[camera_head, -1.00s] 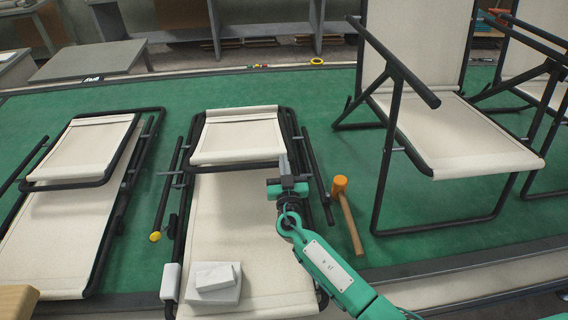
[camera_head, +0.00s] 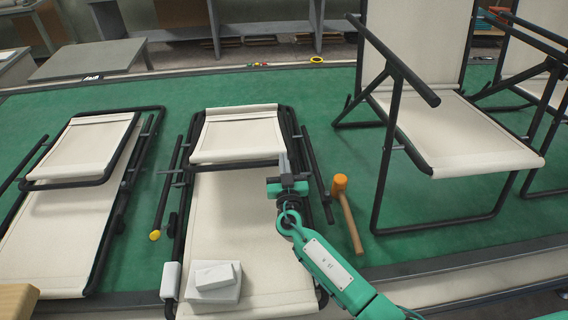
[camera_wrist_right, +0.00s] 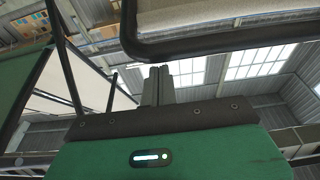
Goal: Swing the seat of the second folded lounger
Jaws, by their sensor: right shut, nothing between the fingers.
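Two folded loungers with cream fabric and black tube frames lie flat on the green floor in the head view. One (camera_head: 50,240) is at the left. The other (camera_head: 240,215), in the middle, has its smaller seat panel (camera_head: 238,137) folded over its upper part. My right gripper (camera_head: 284,165) is shut and empty at the lower right corner of that seat, close to its black front bar. I cannot tell if it touches. In the right wrist view, the shut fingers (camera_wrist_right: 158,84) point up just below a black bar (camera_wrist_right: 215,42) with cream fabric behind it. My left gripper is not in view.
An orange-headed mallet (camera_head: 345,212) lies right of the middle lounger. A white block stack (camera_head: 213,284) sits on its lower fabric. Unfolded chairs (camera_head: 450,135) stand at the right. A yellow-tipped bar (camera_head: 165,200) lies between the folded loungers.

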